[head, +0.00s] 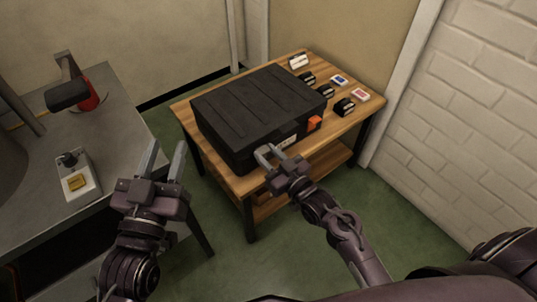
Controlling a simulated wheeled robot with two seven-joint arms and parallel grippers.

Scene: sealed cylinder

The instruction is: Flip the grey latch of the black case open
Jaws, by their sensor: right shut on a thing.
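The black case (258,103) lies closed on a wooden table. Its front side faces me and carries an orange piece (315,122) toward the right and a pale grey part (287,142) near the middle. My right gripper (267,151) is at the case's front, just left of that pale part, with its fingers against or very near the front face. The grey latch cannot be made out clearly and is likely hidden by the fingers. My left gripper (166,158) is open and empty, pointing up, left of the wooden table and apart from the case.
The wooden table (190,118) holds several small black items (345,106), a blue card (339,80) and a red card (360,95) right of the case. A grey bench (118,108) at left bears a switch box (77,178) and a red object (88,97). A brick wall (475,110) bounds the right.

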